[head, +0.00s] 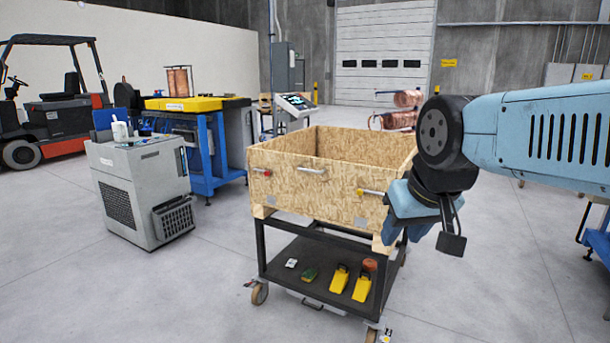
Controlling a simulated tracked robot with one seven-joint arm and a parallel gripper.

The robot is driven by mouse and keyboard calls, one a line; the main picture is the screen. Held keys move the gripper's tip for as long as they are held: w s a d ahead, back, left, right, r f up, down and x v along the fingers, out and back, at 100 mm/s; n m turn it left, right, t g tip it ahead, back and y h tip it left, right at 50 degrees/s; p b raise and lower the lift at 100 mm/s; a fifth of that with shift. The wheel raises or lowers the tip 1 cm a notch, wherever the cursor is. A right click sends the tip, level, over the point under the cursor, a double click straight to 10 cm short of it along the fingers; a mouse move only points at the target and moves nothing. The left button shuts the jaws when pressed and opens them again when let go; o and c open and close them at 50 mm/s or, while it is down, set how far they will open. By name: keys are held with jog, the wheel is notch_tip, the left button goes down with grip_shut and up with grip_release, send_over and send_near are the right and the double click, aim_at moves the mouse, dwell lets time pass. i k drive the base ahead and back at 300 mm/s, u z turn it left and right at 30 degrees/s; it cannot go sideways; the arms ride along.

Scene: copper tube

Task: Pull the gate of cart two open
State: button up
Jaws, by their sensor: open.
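A wooden box of pressed chipboard stands on a dark wheeled cart (262,245) in the middle of the head view. Its near panel, which looks like the gate (300,200), stands upright and appears closed. A pale bar handle (312,171) is at its upper middle. A red-tipped fitting (262,171) is at its upper left and a yellow one (370,192) at its right. My gripper (391,233) is open at the panel's right end, pointing down. It covers the box's near right corner, and I cannot tell whether it touches it.
The cart's lower shelf (305,262) holds yellow, green and white items. A grey machine (145,190) and a blue workbench (215,165) stand to the left, with a forklift (55,110) farther back. Copper coils (398,118) are behind the box. The floor before the cart's left side is clear.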

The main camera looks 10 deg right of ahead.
aim_at(323, 188)
jog(key=u, duration=0.2)
jog(key=i, duration=1.8)
jog(key=z, duration=0.75)
jog(key=k, duration=0.85)
jog(key=z, duration=0.15)
jog(key=i, duration=0.9)
jog(key=u, duration=0.1)
